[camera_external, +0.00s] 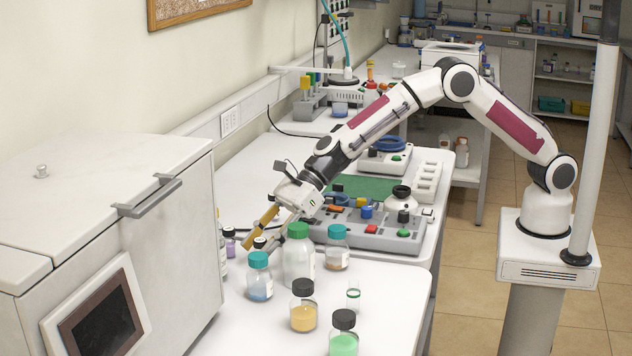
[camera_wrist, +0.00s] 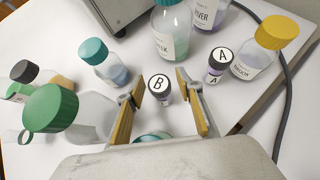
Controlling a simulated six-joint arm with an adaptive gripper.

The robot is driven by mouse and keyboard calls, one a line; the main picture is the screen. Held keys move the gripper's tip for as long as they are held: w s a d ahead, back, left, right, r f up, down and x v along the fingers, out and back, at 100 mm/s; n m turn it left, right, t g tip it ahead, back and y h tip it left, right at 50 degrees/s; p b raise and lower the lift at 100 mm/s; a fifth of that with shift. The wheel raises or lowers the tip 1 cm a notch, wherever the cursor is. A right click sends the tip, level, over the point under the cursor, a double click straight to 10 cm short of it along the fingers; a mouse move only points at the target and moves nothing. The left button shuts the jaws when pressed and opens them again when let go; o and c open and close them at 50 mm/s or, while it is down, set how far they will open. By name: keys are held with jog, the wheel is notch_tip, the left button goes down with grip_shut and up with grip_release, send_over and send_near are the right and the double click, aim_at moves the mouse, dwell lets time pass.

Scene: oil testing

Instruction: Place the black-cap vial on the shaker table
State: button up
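My gripper (camera_external: 268,228) is low over the white bench among the bottles. In the wrist view my gripper (camera_wrist: 160,82) is open, its two yellow fingers apart on either side of a small vial (camera_wrist: 160,88) marked B, with a dark-rimmed cap. Gaps show between vial and fingers. A second small dark-capped vial (camera_wrist: 219,63), marked A, stands upright to the right, outside the fingers. Larger black-capped bottles hold yellow liquid (camera_external: 303,316) and green liquid (camera_external: 343,343). A white device with a blue ring (camera_external: 388,145) stands farther back; I cannot tell whether it is the shaker table.
A green-capped bottle (camera_external: 298,258) and teal-capped bottles (camera_external: 260,282) (camera_external: 336,252) stand close to my gripper. A yellow-capped bottle (camera_wrist: 262,52) is beside vial A. A grey rack with coloured parts (camera_external: 372,232) lies behind. A large white cabinet (camera_external: 175,260) stands left.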

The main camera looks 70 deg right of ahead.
jog(key=shift+r, duration=0.2)
jog(key=shift+s+d+r, duration=0.2)
jog(key=shift+d+r, duration=0.1)
jog(key=shift+d, duration=0.05)
jog(key=shift+v, duration=5.45)
jog(key=shift+s+d, duration=0.1)
jog(key=shift+s+d+r, duration=0.1)
jog(key=shift+d+r, duration=0.05)
jog(key=shift+r, duration=0.1)
jog(key=s+d+r+n+h, duration=0.1)
jog(key=s+d+r+n, duration=0.45)
jog(key=s+d, duration=0.25)
jog(key=s+d+r+n+h, duration=0.1)
jog(key=s+d+r+n, duration=0.3)
jog(key=s+d+n, duration=0.3)
jog(key=s+d+f+n+h, duration=0.3)
jog(key=s+d+n+h, duration=0.3)
jog(key=s+d+n, duration=0.6)
jog(key=s+d, duration=0.9)
jog(key=s, duration=0.2)
jog(key=shift+h, duration=0.4)
